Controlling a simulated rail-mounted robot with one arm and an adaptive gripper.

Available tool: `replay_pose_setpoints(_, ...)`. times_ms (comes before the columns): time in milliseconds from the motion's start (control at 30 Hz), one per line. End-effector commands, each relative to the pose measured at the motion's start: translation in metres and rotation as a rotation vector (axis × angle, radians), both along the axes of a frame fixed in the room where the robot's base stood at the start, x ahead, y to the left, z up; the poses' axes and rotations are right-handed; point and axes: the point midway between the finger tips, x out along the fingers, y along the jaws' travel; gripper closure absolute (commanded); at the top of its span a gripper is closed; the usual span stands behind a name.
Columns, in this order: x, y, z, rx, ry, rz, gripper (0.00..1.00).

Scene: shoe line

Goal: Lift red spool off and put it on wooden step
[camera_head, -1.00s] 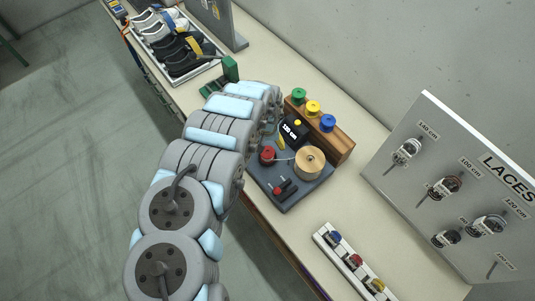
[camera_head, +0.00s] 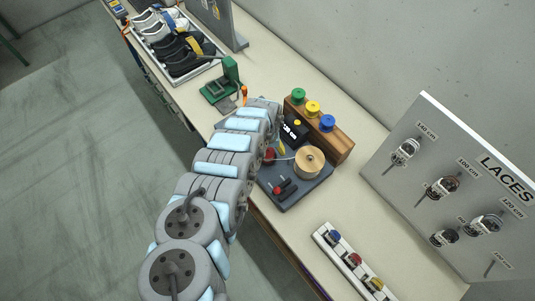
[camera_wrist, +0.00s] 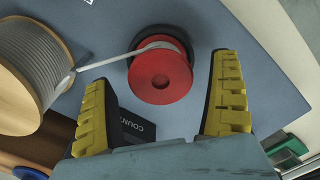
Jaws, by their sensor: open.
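The red spool (camera_wrist: 161,76) sits on the dark blue-grey machine base (camera_wrist: 213,24) in the wrist view, with a pale lace running from it to a large wooden reel (camera_wrist: 28,75). My gripper (camera_wrist: 165,95) is open, its yellow-padded fingers on either side of the spool and apart from it. In the head view the red spool (camera_head: 269,155) shows partly beside my arm, which hides my gripper there. The wooden step (camera_head: 342,146) stands behind the machine and bears a green spool (camera_head: 298,95), a yellow spool (camera_head: 312,107) and a blue spool (camera_head: 328,122).
A black counter box (camera_head: 293,128) stands between the red spool and the step. A red-handled part (camera_head: 281,185) is at the base's front. A white rack (camera_head: 350,262) lies to the right, below the LACES board (camera_head: 440,190). A green press (camera_head: 224,84) stands left.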

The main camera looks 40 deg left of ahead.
Motion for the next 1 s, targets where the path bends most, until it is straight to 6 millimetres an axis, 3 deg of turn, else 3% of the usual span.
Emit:
replay_pose_setpoints(367,-0.0007,0.0006,-0.0025,0.001,0.001,0.001,0.08)
replay_pose_setpoints(467,-0.0008,0.0005,-0.0025,0.001,0.002,0.001,0.3)
replay_pose_setpoints(633,-0.0008,0.0005,-0.0025,0.001,0.002,0.001,0.79)
replay_pose_setpoints(1000,-0.0008,0.0004,0.0006,0.001,0.002,0.001,0.82)
